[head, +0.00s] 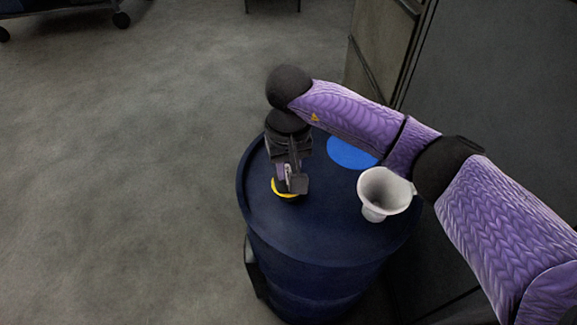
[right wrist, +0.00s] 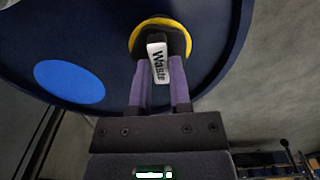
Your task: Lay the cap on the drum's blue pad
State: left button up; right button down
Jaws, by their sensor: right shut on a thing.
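The dark blue drum (head: 330,228) stands upright, and its round blue pad (head: 350,152) lies bare on the far part of the lid. The pad also shows at the left of the right wrist view (right wrist: 69,82). My right gripper (head: 289,182) points down at the left part of the lid. It is shut on the black cap (right wrist: 176,42), which bears a white "Waste" label (right wrist: 158,63). A yellow ring (right wrist: 150,24) surrounds the cap at lid level; I cannot tell whether the cap touches the lid. My left gripper is not in view.
A white funnel (head: 384,192) stands on the right part of the lid, near the blue pad and under my right arm. A dark cabinet (head: 500,80) rises behind at the right. The grey floor (head: 130,170) at the left is clear.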

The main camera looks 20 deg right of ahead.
jog(key=shift+r+p, duration=0.55)
jog(key=shift+r, duration=0.65)
notch_tip(320, 180, up, 2)
jog(key=shift+r+p, duration=0.2)
jog(key=shift+p, duration=0.4)
jog(key=shift+f, duration=0.1)
